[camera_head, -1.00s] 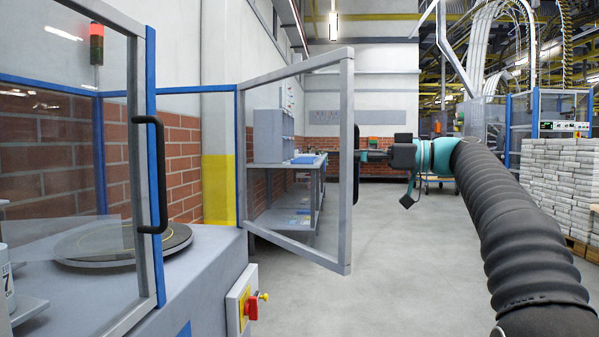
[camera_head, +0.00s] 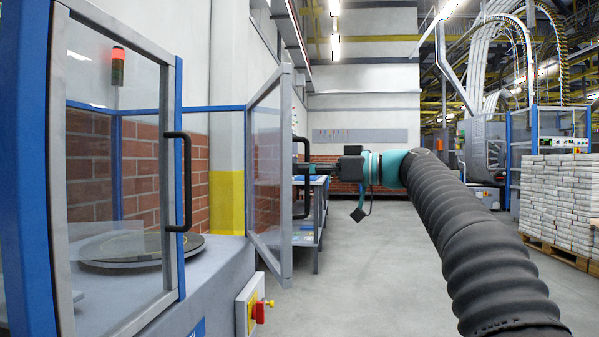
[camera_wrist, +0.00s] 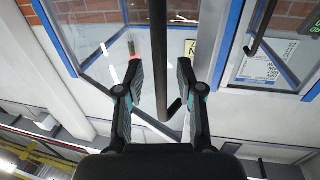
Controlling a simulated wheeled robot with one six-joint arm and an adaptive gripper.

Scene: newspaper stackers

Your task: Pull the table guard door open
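The guard door (camera_head: 284,200), a clear panel in a grey frame, stands swung out from its blue post and is seen nearly edge-on. Its black handle (camera_head: 307,201) is on the free edge. My gripper (camera_head: 306,171) is at this handle. In the wrist view the dark handle bar (camera_wrist: 158,55) runs between the two fingers of my gripper (camera_wrist: 158,70). The fingers are apart, with a visible gap on each side of the bar. Contact with the bar is not visible.
Another framed clear panel with a black handle (camera_head: 186,180) stands at near left, beside a round turntable (camera_head: 140,254). A switch box (camera_head: 248,303) with a red knob sticks out below. A workbench (camera_head: 318,205) is behind the door. Paper stacks (camera_head: 560,200) stand right. The floor between is clear.

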